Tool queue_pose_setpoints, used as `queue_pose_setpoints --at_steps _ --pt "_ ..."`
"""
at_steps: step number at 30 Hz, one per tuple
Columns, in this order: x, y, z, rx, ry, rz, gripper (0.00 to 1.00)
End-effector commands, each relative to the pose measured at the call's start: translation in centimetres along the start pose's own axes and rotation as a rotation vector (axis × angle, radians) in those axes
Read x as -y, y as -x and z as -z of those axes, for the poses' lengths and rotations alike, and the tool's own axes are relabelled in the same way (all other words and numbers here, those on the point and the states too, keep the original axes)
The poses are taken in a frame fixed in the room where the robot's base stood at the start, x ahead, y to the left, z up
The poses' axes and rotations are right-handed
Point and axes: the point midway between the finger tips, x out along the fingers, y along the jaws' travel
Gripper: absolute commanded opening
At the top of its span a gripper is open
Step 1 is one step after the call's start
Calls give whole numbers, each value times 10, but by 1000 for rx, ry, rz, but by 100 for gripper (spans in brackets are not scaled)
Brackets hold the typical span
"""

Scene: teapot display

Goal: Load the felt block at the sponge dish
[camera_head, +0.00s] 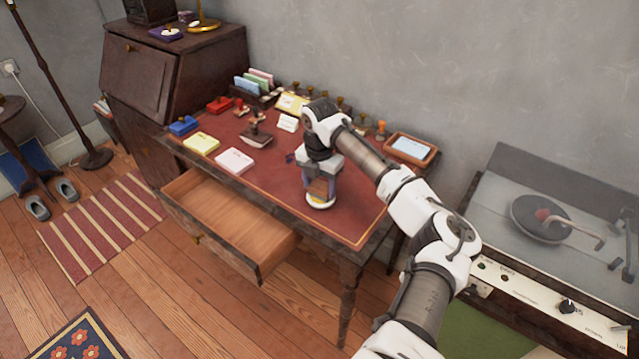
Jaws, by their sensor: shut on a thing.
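My gripper (320,194) points down over the right half of the red desk top. It is shut on a small brownish thing (319,187), which I take to be the felt block; the fingers hide most of it. Directly below is a small round white dish with yellow in it (320,204), which looks like the sponge dish. The held thing is at or just above the dish; I cannot tell whether they touch.
The desk (352,232) has an open, empty drawer (235,218) at its front. Pads, cards and stamps stand to the left and along the back. A framed tray (411,149) lies at the back right. A record player (540,218) stands to the right.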

Motion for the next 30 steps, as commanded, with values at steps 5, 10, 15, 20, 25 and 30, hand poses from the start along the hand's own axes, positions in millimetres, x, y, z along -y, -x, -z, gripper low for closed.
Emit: queue_pose_setpoints --at_steps 5,10,15,20,25,30 --pt "0 15 0 -1 1 -1 39" --pt "0 30 0 1 1 -1 39" --pt "0 44 0 1 1 -1 39" --pt "-1 57 0 1 1 -2 39" --pt "0 68 0 1 0 -1 39" --pt "0 69 0 1 0 -1 39"
